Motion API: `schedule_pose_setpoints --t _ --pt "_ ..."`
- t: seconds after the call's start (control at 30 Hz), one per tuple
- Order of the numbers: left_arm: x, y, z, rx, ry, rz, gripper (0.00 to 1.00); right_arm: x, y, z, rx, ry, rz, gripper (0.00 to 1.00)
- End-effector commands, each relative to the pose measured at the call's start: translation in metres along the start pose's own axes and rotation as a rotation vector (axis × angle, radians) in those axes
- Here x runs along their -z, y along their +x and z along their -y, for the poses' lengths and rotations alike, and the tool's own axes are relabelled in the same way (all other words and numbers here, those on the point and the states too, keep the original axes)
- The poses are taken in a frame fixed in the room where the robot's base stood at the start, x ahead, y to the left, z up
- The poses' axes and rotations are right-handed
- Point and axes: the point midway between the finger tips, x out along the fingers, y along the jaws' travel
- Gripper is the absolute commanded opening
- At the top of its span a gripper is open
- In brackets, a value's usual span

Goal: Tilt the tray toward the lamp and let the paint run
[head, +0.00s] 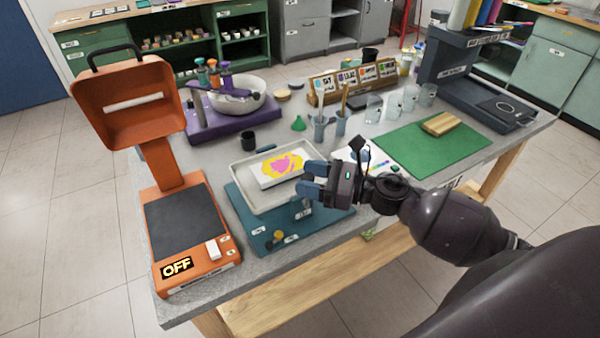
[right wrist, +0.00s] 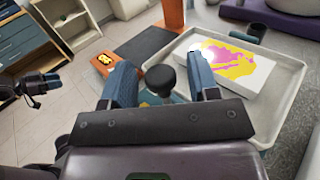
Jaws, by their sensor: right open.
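The grey tray (head: 243,174) sits on a teal stand (head: 248,226) and looks about level. In it lies a white canvas (head: 264,182) with pink and yellow paint on top; the canvas also shows in the right wrist view (right wrist: 262,80). The orange lamp (head: 127,90) stands left of the tray, its panel reading OFF. My right gripper (head: 309,179) is at the tray's front right corner. In the right wrist view its open fingers (right wrist: 162,82) have a dark round knob (right wrist: 160,76) between them, apparently ungripped. My left gripper (right wrist: 45,82) is far off, small, its opening unclear.
A purple stand with a white bowl (head: 240,100) and a dark cup (head: 248,141) are behind the tray. Brushes in pots, glass jars (head: 392,103) and a green mat (head: 420,150) stand to the right. The floor at left is clear.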

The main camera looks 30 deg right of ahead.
Motion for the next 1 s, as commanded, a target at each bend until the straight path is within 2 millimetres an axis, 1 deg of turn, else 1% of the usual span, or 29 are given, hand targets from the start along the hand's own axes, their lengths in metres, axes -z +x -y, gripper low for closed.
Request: schedule_pose_setpoints --t 0.03,0.2,0.33,0.57,0.6,0.67,0.93,1.0 --pt "0.003 -0.001 0.0 0.0 0.0 -0.002 0.43 -0.002 0.007 0.0 -0.001 -0.001 0.003 0.55" --pt "0.006 -0.002 0.001 0.0 0.0 -0.006 0.43 -0.001 0.02 0.0 0.0 0.0 0.0 0.55" --pt "0.007 -0.002 0.001 0.0 0.0 -0.007 0.43 0.0 0.023 0.0 0.0 0.0 0.0 0.55" --pt "0.008 -0.002 0.0 0.0 0.0 -0.01 0.43 0.0 0.024 0.0 0.0 0.001 0.0 0.55" --pt "0.008 -0.001 0.0 0.0 0.0 -0.011 0.43 0.0 0.024 0.0 0.0 0.001 0.0 0.52" --pt "0.009 -0.001 0.0 0.0 0.001 -0.011 0.43 0.0 0.024 0.0 0.0 0.001 0.0 0.43" --pt "0.01 -0.001 0.0 -0.001 0.001 -0.013 0.43 0.0 0.024 0.0 0.0 0.001 0.0 0.01" --pt "0.01 -0.001 0.0 -0.001 0.001 -0.013 0.43 0.0 0.024 0.0 0.0 0.001 0.0 0.0"
